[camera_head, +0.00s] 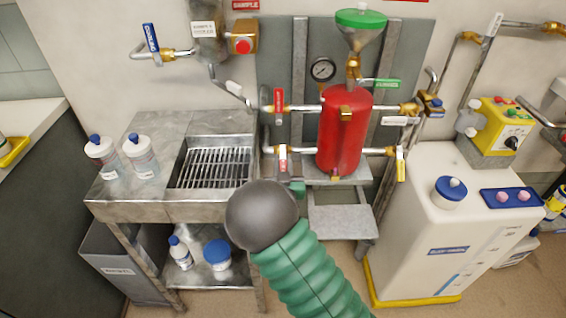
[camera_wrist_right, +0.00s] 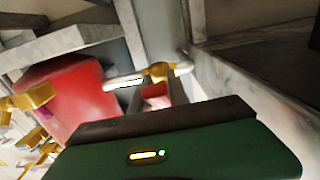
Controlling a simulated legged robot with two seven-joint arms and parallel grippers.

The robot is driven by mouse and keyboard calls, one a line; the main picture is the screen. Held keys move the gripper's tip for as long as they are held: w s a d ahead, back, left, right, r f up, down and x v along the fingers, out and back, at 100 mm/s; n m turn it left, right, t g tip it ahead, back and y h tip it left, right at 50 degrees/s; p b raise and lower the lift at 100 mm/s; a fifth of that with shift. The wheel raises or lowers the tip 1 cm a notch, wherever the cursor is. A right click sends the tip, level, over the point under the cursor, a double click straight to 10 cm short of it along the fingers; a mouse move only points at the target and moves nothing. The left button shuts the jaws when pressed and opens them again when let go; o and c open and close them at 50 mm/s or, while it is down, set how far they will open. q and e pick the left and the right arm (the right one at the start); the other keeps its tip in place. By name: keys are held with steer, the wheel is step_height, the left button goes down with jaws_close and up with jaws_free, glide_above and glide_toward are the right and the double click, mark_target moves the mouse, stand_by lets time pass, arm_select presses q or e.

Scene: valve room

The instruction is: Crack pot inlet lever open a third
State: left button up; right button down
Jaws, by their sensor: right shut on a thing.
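The red pot (camera_head: 344,130) stands upright on the wall frame, and it shows tilted in the right wrist view (camera_wrist_right: 70,90). Two pipes enter its left side. The lower one carries a red lever (camera_head: 283,157) with a white tag, hanging down. The upper one has another red lever (camera_head: 279,99). I cannot read which is labelled inlet. My right gripper (camera_wrist_right: 157,98) is shut on the lower red lever, just below its brass valve (camera_wrist_right: 158,72). In the head view, my own ball-shaped joint and green sleeve hide most of this gripper. My left gripper is not in view.
A steel sink bench (camera_head: 128,188) with two white bottles stands at left. A large white tank (camera_head: 423,240) stands at right, with a yellow control box (camera_head: 496,125) behind it. A green funnel (camera_head: 361,19) and a gauge (camera_head: 323,69) sit above the pipes.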

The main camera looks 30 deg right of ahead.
steer(key=shift+a+f, duration=0.1)
steer(key=shift+s+d+n+y+p, duration=0.15)
steer(key=shift+n+y, duration=0.15)
steer(key=shift+n, duration=0.2)
steer(key=shift+s+d+n+y+p, duration=0.15)
steer(key=shift+n+y, duration=0.15)
steer(key=shift+n, duration=0.2)
steer(key=shift+d+n+t+y, duration=0.15)
steer(key=shift+n+t+y, duration=0.35)
steer(key=shift+n+y, duration=0.5)
